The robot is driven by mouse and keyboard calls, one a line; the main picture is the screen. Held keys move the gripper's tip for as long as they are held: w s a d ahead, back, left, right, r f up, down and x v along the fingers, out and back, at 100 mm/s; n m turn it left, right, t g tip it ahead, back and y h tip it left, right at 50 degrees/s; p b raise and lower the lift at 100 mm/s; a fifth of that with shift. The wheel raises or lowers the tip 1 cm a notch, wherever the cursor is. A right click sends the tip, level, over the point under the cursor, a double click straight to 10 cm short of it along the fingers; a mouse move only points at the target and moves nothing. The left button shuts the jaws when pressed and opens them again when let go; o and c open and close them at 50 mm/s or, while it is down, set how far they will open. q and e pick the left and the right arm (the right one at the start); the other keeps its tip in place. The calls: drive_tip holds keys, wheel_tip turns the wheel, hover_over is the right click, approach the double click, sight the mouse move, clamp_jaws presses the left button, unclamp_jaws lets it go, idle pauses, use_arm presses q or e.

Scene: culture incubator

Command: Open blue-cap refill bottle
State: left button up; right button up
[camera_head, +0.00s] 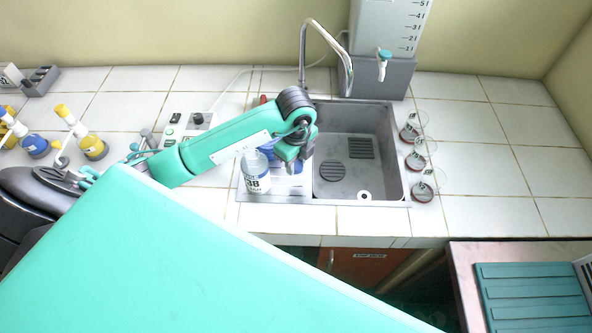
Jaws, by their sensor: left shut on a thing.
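A clear bottle (257,174) with a white label reading 38 stands at the left edge of the sink unit. Blue shows beside and behind its top, partly covered by my arm. My left gripper (291,156) points down just right of the bottle, at the left side of the sink basin. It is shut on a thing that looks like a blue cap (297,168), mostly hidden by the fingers. I cannot tell whether this cap is on a bottle. My right gripper is not in view.
The grey sink (385,185) has a curved faucet (322,32) behind it. Several small flasks (421,190) line its right side. Tiles at the right are clear. A teal tray (530,290) lies at lower right.

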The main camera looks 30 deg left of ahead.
sight(296, 180)
use_arm(q)
wheel_tip(296, 180, down, 5)
drive_tip(key=shift+f+p, duration=0.1)
drive_tip(key=shift+p, duration=0.45)
drive_tip(key=shift+f, duration=0.4)
drive_tip(key=shift+f, duration=0.1)
drive_tip(key=o, duration=1)
drive_tip(key=shift+o, duration=0.3)
